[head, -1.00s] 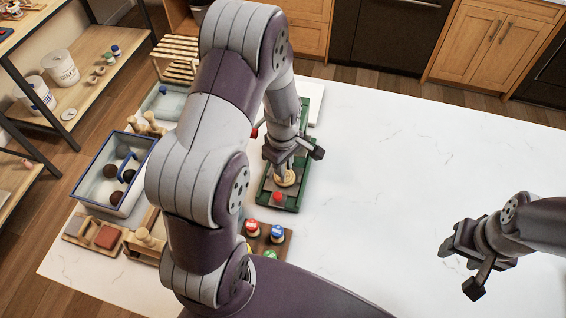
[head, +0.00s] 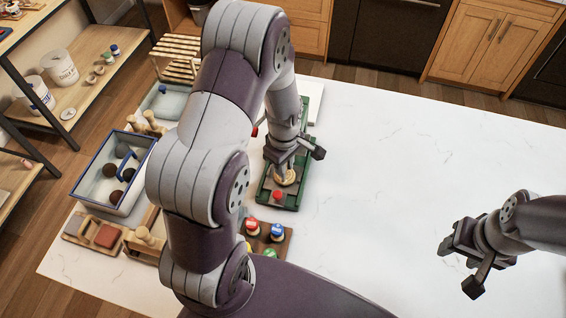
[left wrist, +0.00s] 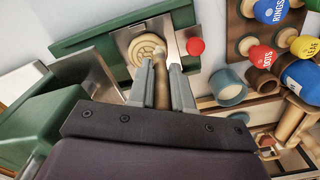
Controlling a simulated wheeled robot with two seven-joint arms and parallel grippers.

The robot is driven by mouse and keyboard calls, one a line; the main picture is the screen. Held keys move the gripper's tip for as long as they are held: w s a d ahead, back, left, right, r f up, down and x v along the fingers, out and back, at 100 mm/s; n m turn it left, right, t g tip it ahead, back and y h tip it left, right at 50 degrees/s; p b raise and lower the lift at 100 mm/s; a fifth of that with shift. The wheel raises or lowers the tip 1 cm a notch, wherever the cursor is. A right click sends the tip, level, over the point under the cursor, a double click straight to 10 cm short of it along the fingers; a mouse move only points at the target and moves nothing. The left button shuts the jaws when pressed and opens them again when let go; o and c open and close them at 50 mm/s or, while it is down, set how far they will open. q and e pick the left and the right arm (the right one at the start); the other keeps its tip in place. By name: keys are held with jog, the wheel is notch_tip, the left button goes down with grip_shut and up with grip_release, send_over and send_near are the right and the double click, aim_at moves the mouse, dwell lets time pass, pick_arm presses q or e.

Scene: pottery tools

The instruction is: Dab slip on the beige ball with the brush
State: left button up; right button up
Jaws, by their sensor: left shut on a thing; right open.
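My left gripper (head: 283,160) is above the green tray (head: 293,204), shut on a slim tan handle, which looks like the brush (left wrist: 160,82). The brush's lower end points at the beige ball (left wrist: 146,46), a round, flattened piece with ring marks on top. The ball lies on a grey plate on the tray and also shows below the gripper in the head view (head: 287,179). I cannot tell whether the brush tip touches it. A red knob (left wrist: 195,46) sits beside the ball. My right gripper (head: 466,262) is open and empty over the right of the table.
A wooden block with several coloured knobs (head: 277,231) stands near the tray's front. A blue-rimmed bin (head: 91,207) with dark balls is at the left, with wooden holders before it. My left arm hides part of the table. The table's middle and right are clear.

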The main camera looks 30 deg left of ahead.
pick_arm(q)
jog(key=shift+s+f, duration=0.1)
jog(key=shift+s, duration=0.05)
notch_tip(320, 180, up, 7)
jog(key=p, duration=0.6)
jog(key=shift+r, duration=0.2)
jog(key=shift+f, duration=0.15)
jog(key=shift+w, duration=0.2)
